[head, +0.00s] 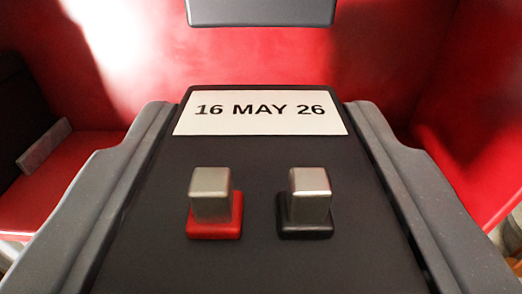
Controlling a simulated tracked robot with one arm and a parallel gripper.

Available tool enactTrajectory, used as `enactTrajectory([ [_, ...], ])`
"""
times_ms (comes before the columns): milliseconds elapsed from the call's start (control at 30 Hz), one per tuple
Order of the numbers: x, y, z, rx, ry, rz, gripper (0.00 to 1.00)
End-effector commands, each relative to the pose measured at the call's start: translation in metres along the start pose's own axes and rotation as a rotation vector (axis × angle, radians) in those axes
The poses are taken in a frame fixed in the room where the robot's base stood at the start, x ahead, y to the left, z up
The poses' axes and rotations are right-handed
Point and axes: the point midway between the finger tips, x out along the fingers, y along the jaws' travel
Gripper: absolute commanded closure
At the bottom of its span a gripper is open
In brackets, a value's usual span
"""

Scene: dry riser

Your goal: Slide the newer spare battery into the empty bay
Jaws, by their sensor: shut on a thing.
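A dark battery (262,258) fills the middle of the head view, held close to the camera. Its white label (260,112) reads "16 MAY 26". It has two metal terminal posts, one on a red base (214,228) at left and one on a black base (305,227) at right. My gripper (260,105) is shut on this battery, with a grey finger along each side. The battery hides what lies below and directly beyond it. I cannot make out an empty bay or a second dated label.
Red walls (270,60) surround the far side, with a bright glare at upper left. A grey block (262,12) shows at the top edge. At left, a dark object (20,110) with a pale grey strip (45,146) stands by a red ledge (75,170).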

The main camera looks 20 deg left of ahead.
Motion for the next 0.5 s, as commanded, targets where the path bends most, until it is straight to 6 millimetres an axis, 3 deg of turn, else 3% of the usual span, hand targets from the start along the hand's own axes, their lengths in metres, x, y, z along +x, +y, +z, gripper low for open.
enactTrajectory([
  [500,0.0087,0.0001,-0.0022,0.000,0.004,0.000,1.00],
])
